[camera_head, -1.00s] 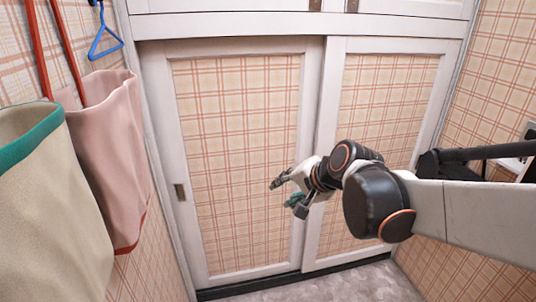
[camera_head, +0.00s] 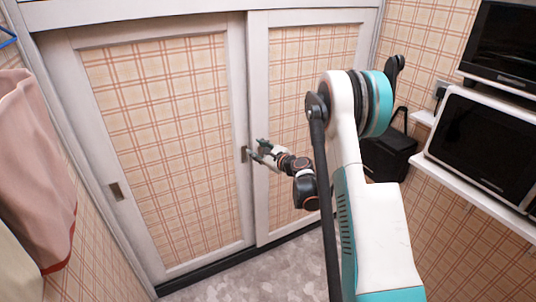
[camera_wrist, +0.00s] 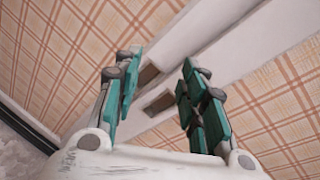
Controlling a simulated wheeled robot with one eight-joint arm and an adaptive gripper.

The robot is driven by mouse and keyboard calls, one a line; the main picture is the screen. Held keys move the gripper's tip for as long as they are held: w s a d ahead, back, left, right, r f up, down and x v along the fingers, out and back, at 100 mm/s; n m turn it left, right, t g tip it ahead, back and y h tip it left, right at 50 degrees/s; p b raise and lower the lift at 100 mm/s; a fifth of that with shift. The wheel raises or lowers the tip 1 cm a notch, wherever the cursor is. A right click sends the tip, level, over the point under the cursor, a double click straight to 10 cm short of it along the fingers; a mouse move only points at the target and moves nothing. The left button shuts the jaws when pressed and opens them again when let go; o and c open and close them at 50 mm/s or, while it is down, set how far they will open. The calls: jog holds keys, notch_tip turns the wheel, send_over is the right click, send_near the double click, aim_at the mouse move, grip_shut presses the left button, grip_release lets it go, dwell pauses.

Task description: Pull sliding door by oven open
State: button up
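Two white-framed sliding doors with plaid panels stand side by side, the left door (camera_head: 160,130) and the right door (camera_head: 300,95), nearer the oven (camera_head: 478,140). Both look shut. A small recessed pull (camera_head: 244,154) shows near the seam between them, and another pull (camera_head: 116,190) sits on the left door's far left edge. My gripper (camera_head: 262,153) is at the seam, just right of the pull. In the wrist view, its fingers (camera_wrist: 159,66) are spread with nothing between them. Two recessed pulls, the upper (camera_wrist: 149,74) and lower (camera_wrist: 159,103), show beyond them; contact cannot be told.
The oven stands on a white wall shelf (camera_head: 470,185) at right, with another dark appliance (camera_head: 510,45) above. A black box-like object (camera_head: 388,158) is in the right corner. A pink bag (camera_head: 35,170) hangs at left. Grey floor (camera_head: 275,275) before the doors is clear.

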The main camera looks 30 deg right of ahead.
jog(key=s+d+f+m+t+h, duration=0.2)
jog(key=d+f+m+h, duration=0.1)
jog(key=d+f+m, duration=0.8)
jog(key=w+a+f+n+b, duration=0.1)
jog(key=w+n+b, duration=0.2)
jog(key=w, duration=1.1)
jog(key=shift+f+b, duration=0.3)
jog(key=shift+f, duration=0.05)
grip_shut()
